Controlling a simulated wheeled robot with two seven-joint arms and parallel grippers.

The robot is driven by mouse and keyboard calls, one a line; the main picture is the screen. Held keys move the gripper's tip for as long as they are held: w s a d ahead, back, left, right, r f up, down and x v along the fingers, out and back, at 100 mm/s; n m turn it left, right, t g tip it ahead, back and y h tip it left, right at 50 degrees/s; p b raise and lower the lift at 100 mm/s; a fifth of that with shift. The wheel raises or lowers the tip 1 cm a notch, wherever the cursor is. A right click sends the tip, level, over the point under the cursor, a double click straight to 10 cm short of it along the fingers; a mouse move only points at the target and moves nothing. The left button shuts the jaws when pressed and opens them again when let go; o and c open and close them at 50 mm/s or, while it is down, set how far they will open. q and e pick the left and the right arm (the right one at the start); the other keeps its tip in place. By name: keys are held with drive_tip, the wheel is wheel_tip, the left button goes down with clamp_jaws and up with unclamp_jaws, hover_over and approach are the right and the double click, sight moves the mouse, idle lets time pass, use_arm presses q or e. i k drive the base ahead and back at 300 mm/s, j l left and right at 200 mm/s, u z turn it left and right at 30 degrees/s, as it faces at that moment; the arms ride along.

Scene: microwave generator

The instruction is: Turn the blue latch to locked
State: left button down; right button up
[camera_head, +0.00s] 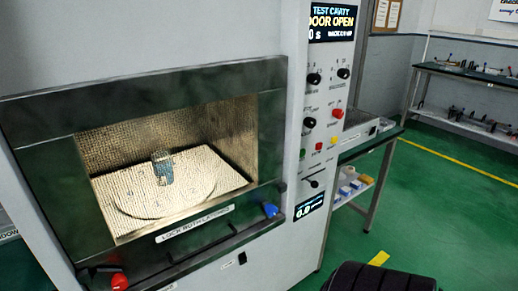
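The blue latch (270,210) is a small blue knob at the right end of the dark lower front edge of the microwave generator (180,35). It points up and to the left; its lock position cannot be read clearly. A red latch (119,282) sits at the left end of the same edge, near the picture's bottom. A label (195,224) between them reads "LOCK BOTH LATCHES". The display (332,20) reads "TEST CAVITY DOOR OPEN". Neither of my grippers is in view.
A glass-like cylinder (162,168) stands on the round plate in the lit cavity. A control panel (325,120) with black, red and yellow knobs and buttons is right of the cavity. A side bench (365,145) stands behind it. Green floor (440,215) lies open at right.

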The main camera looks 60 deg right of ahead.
sight(270, 210)
drive_tip(key=l+z, duration=0.1)
drive_tip(key=z, duration=0.3)
drive_tip(key=l+z, duration=0.1)
drive_tip(key=z, duration=0.3)
drive_tip(key=i+z, duration=0.1)
drive_tip(key=z, duration=0.3)
drive_tip(key=l+z, duration=0.15)
drive_tip(key=z, duration=0.25)
drive_tip(key=i+l+z, duration=0.1)
drive_tip(key=i+j+u, duration=0.2)
drive_tip(key=i+u, duration=0.15)
